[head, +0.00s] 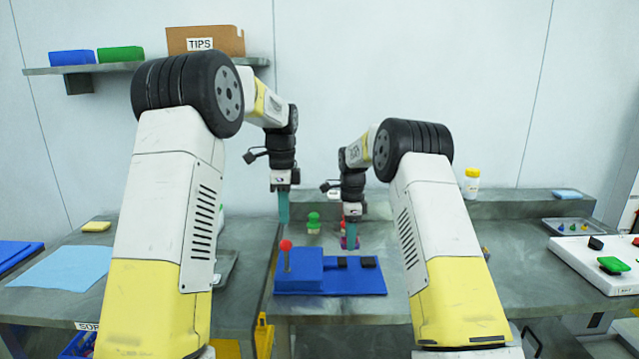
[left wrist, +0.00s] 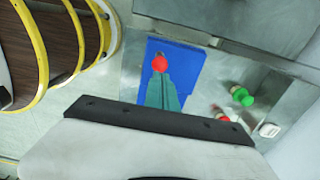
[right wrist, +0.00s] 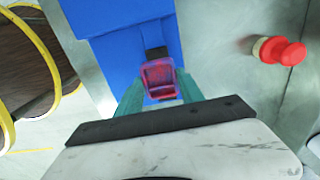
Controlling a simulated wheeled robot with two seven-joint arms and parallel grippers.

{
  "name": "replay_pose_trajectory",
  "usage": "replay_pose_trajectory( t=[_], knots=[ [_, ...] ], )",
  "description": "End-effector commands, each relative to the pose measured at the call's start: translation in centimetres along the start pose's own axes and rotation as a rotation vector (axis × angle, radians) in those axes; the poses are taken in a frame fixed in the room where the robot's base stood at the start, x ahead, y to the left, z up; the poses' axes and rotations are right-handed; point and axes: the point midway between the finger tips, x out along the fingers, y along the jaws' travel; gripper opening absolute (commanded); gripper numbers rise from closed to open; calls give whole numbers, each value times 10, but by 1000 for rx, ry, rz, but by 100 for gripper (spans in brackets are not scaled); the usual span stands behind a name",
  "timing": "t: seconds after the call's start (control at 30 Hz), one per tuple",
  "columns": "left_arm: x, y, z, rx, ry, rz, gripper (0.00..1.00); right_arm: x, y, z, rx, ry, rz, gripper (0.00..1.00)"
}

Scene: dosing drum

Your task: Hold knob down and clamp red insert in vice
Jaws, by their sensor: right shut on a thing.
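The blue vice (head: 325,276) lies on the bench, with a red ball knob (head: 286,245) on a stem at its left and black jaws (head: 355,262) at its right. My left gripper (head: 283,220) is above the knob, its fingers together and empty. In the left wrist view the fingertips (left wrist: 165,78) line up with the knob (left wrist: 160,63); whether they touch cannot be told. My right gripper (head: 350,247) is shut on a reddish-purple insert (right wrist: 160,78). It is held near a black jaw (right wrist: 156,53) of the vice, apparently above it.
A green two-tiered piece (head: 313,222) stands behind the vice. A red one (right wrist: 281,51) stands beside the vice in the right wrist view. A white panel with a green button (head: 612,265) is at the right. A light blue mat (head: 65,268) lies at the left.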

Motion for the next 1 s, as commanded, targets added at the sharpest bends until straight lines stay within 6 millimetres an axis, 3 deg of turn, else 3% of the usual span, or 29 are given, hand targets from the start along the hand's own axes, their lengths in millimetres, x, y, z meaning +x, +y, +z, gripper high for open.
replay_pose_trajectory(
  t=[0.57,1.0],
  knots=[
    [11,0,0,0,0,0,0,0,0,0,0,0,0,6],
    [31,0,0,1,0,0,0,0,0,0,0,0,0,6]
  ],
)
